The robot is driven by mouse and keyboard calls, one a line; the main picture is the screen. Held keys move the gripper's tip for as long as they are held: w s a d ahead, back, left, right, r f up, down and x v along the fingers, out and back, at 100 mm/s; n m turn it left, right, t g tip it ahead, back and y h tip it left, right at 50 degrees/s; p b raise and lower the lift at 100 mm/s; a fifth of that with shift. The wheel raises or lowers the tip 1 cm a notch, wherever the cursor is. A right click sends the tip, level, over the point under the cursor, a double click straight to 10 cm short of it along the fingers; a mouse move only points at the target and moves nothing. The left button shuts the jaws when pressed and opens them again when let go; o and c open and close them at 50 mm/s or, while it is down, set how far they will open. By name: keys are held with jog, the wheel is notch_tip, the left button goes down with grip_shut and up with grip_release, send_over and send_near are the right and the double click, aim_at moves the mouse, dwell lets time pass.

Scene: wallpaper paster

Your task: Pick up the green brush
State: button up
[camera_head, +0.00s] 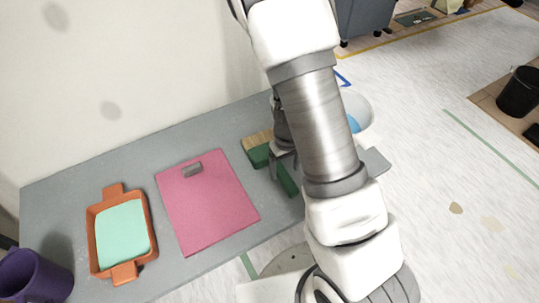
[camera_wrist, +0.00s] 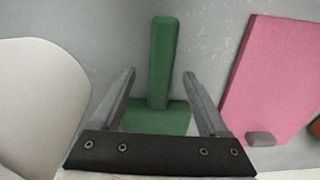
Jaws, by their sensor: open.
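The green brush (camera_head: 287,180) lies on the grey table in the head view, partly hidden by my arm. Its pale bristles (camera_head: 257,140) point to the far side and its handle runs toward the near edge. In the wrist view the green brush (camera_wrist: 163,50) has its handle pointing up the picture and its wide head low, partly behind the gripper mount. My gripper (camera_wrist: 160,76) is open, with one finger on each side of the handle in that view. No contact shows, and the height gap cannot be told. In the head view my gripper (camera_head: 281,152) is mostly hidden.
A pink clipboard (camera_head: 207,205) lies left of the brush. An orange tray (camera_head: 141,255) with light green contents and a purple bucket (camera_head: 35,276) are farther left. A pale bowl (camera_head: 358,108) is partly hidden behind my arm. A wall (camera_head: 120,70) stands behind the table.

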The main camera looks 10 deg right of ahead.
aim_at(284, 175)
notch_tip(284, 175, down, 4)
jog(key=shift+r+b, duration=0.2)
jog(key=shift+b, duration=0.15)
grip_shut()
